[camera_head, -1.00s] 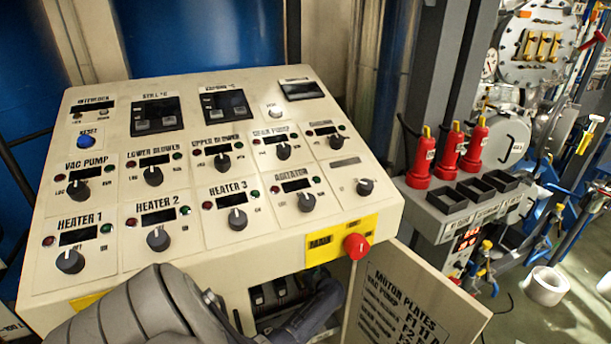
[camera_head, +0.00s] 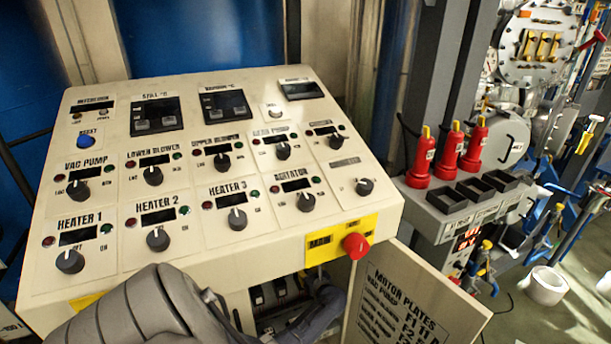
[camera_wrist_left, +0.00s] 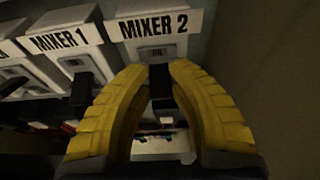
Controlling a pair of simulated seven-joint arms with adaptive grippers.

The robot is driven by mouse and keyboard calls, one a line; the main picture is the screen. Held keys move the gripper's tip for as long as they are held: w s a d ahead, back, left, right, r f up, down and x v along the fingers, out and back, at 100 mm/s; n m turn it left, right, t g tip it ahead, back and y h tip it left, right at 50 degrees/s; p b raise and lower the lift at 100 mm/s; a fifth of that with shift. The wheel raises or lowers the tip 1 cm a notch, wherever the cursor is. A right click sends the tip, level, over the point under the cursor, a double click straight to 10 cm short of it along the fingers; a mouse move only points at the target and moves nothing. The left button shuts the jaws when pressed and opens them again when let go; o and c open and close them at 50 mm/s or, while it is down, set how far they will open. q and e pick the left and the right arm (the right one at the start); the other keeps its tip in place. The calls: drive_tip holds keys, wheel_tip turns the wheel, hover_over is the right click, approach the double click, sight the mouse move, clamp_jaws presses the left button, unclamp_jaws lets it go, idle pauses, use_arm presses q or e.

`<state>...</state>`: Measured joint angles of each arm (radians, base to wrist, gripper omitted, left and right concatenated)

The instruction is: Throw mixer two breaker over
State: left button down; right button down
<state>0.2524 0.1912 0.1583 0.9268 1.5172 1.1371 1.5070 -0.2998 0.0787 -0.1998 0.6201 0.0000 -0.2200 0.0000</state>
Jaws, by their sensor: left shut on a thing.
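The mixer 2 breaker (camera_wrist_left: 158,52) sits under the "MIXER 2" label in the left wrist view, with a black toggle (camera_wrist_left: 160,82) sticking out. My left gripper (camera_wrist_left: 163,68) has its two yellow fingers on either side of this toggle and is shut on it. The fingers hide parts of the breaker's sides. In the head view my left arm reaches into the open cabinet under the control panel, and its fingers cannot be made out there. My right gripper is not in view.
The mixer 1 breaker (camera_wrist_left: 78,65) is close on the left, with its own black toggle (camera_wrist_left: 82,88). In the head view the open cabinet door (camera_head: 415,300) stands right of my arm. The panel's red main knob (camera_head: 356,246) overhangs the opening.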

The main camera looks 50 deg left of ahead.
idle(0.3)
use_arm(q)
drive_tip(key=c, duration=1.2)
unclamp_jaws()
drive_tip(key=v, duration=1.2)
drive_tip(key=shift+f, duration=0.15)
